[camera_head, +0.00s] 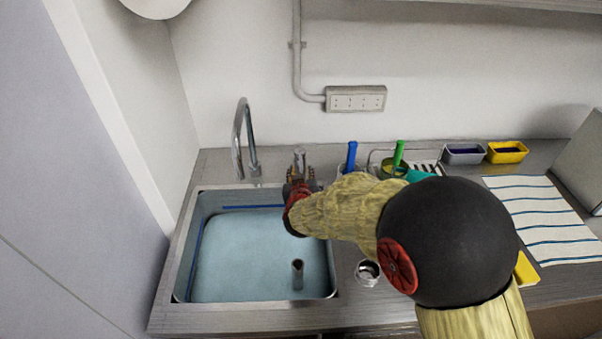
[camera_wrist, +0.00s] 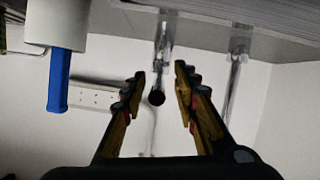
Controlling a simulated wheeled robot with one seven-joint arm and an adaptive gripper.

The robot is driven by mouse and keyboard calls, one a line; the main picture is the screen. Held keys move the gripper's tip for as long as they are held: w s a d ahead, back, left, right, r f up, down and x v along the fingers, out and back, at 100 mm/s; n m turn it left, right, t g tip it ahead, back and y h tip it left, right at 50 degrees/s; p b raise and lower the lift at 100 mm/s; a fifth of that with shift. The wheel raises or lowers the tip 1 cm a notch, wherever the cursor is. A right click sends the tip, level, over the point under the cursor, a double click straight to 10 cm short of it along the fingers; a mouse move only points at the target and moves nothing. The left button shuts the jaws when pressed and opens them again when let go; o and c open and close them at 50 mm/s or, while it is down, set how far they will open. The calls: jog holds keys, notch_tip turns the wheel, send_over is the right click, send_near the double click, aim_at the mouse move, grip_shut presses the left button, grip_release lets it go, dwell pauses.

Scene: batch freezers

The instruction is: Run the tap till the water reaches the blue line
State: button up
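The sink (camera_head: 182,262) holds pale blue water (camera_head: 245,255). A blue line (camera_head: 252,207) runs along its back and left inner walls, and the water surface looks a little below it. A chrome tap spout (camera_head: 240,135) arches over the back of the sink; I see no stream from it. My gripper (camera_head: 301,176) is behind the sink's back right corner, at the tap handle (camera_head: 300,155). In the wrist view, my gripper (camera_wrist: 160,78) is open, with the handle (camera_wrist: 158,92) between its fingers. I cannot tell whether they touch it. The spout (camera_wrist: 235,75) stands beside it.
A grey standpipe (camera_head: 297,273) rises in the water. Containers with a blue-handled tool (camera_head: 351,157) and a green-handled tool (camera_head: 398,155) stand right of my gripper. A metal cup (camera_head: 367,272) is by the sink's right edge. A striped cloth (camera_head: 545,218) lies farther right.

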jog(key=v, duration=1.1)
jog(key=shift+s, duration=0.4)
jog(key=shift+r, duration=0.15)
